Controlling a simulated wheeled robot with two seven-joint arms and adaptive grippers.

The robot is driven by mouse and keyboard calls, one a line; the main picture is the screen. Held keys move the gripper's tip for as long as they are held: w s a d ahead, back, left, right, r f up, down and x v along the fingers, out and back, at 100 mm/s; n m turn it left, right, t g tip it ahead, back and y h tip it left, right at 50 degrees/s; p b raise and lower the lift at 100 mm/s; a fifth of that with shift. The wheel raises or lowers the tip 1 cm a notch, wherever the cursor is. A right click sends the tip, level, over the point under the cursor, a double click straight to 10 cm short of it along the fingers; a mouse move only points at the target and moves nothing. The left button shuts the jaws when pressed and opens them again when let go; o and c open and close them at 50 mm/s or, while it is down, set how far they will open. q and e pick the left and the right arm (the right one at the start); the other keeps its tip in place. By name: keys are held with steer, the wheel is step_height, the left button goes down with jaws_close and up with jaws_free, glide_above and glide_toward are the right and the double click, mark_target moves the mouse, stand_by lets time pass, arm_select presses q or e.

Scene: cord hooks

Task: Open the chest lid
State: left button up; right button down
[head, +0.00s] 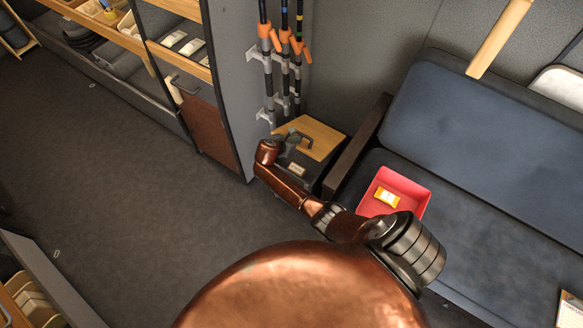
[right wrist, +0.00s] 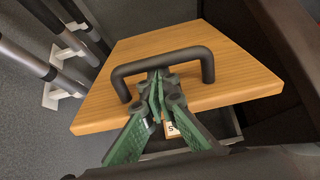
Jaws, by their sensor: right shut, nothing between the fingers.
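The chest is a small dark box with a light wooden lid (head: 318,143), standing between the cabinet and the sofa. In the right wrist view the lid (right wrist: 215,75) carries a dark arched handle (right wrist: 165,63) near its front edge. My right gripper (head: 291,137) is over the front of the chest. In the right wrist view its green fingers (right wrist: 157,82) are shut with nothing between them, their tips at the handle's bar. I cannot tell whether they touch it. A small label (right wrist: 172,130) on the chest front is partly hidden by the fingers. My left gripper is out of view.
Several poles with orange grips (head: 283,45) hang on the wall behind the chest. A blue sofa (head: 480,120) with a dark armrest (head: 357,145) stands close at right, a red tray (head: 412,183) on its seat. The floor (head: 120,190) at left is clear.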

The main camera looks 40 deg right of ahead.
arm_select(q)
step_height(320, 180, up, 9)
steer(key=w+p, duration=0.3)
steer(key=p, duration=0.5)
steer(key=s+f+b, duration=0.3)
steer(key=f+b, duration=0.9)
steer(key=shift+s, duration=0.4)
arm_select(e)
steer(key=w+d+r+y, duration=0.2)
steer(key=d+r, duration=0.2)
steer(key=d, duration=0.3)
steer(key=w+d+r+g+y, duration=0.1)
steer(key=w+d+r+y, duration=0.1)
steer(key=d, duration=0.6)
steer(key=w+d+r+g+y, duration=0.1)
steer(key=w+d+r+y, duration=0.1)
steer(key=d+r, duration=0.5)
steer(key=shift+w+d, duration=0.4)
steer(key=shift+w, duration=0.25)
steer(key=shift+r, duration=0.15)
arm_select(q)
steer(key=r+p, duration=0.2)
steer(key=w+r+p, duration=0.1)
steer(key=p, duration=0.1)
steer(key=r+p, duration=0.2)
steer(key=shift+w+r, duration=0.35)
arm_select(e)
step_height(320, 180, up, 10)
steer(key=shift+a+f, duration=0.2)
steer(key=shift+a, duration=0.05)
